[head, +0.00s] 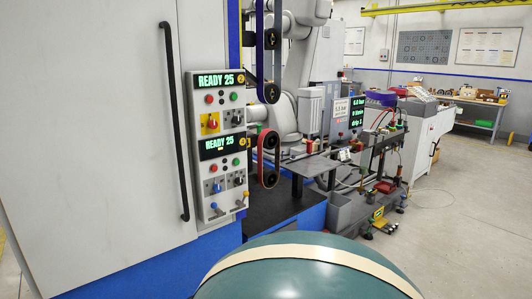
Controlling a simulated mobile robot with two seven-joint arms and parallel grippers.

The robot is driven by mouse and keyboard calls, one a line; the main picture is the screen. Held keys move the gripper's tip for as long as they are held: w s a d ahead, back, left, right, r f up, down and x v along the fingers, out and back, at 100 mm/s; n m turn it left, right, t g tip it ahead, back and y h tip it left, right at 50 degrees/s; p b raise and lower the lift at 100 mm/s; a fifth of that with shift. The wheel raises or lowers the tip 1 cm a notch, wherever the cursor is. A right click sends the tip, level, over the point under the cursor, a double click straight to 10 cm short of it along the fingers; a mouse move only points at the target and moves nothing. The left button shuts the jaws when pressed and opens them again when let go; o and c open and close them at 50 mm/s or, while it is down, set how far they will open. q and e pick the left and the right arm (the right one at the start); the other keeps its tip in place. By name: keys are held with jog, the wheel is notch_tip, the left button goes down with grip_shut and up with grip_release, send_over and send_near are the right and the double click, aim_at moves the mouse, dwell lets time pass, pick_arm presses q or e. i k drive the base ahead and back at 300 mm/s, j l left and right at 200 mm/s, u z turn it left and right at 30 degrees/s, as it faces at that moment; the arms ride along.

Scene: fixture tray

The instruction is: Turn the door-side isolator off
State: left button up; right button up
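A grey control panel (191,150) stands beside the tall cabinet door (90,120). On its upper half, a red rotary knob on a yellow plate (211,123) sits on the side nearer the door, with a dark knob (235,122) to its right. On the lower half are a blue knob (217,186) and a dark knob (238,180). Below them are a blue lever (217,209) and an orange-tipped lever (245,195). No label readable here names the door-side isolator, and knob positions are too small to tell. Neither gripper is in view.
Two green displays (220,80) (222,144) read READY 25. A long black door handle (176,120) stands out left of the panel. Belt pulleys (269,92) and a grey table (308,165) are to the right. Open floor (460,230) lies at the right.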

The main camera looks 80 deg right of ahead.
aim_at(212, 124)
jog(key=z, duration=2.2)
